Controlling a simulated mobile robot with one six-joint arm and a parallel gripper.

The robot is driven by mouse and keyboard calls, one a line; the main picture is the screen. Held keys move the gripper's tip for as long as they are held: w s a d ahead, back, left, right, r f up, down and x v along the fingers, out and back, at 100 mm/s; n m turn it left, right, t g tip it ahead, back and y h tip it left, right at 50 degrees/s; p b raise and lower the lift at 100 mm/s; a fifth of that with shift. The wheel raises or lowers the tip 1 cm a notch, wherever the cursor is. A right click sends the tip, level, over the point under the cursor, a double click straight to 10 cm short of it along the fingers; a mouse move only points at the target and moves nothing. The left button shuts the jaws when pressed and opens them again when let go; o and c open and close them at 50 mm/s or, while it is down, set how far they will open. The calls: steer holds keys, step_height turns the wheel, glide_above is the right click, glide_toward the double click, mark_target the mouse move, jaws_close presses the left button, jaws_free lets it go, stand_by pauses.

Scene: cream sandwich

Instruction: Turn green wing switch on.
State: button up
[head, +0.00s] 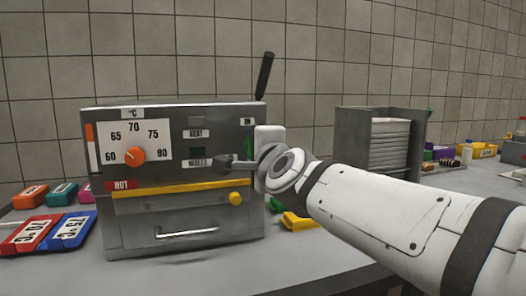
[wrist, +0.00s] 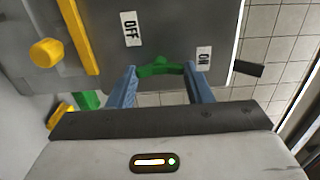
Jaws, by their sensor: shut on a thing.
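The green wing switch (wrist: 160,69) shows in the wrist view on the grey machine's face, its wings lying nearly level across that picture. My gripper (wrist: 161,74) is shut on it, one blue-grey finger at each end of the wings.
The grey machine (head: 185,214) has an orange dial (head: 134,155), a yellow bar (head: 165,189), a yellow knob (head: 236,198) and a black lever (head: 264,76). A rack of white sheets (head: 390,148) stands to the right. Coloured packs (head: 70,229) lie to the left.

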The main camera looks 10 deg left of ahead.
stand_by(0.4)
steer(key=o, duration=1)
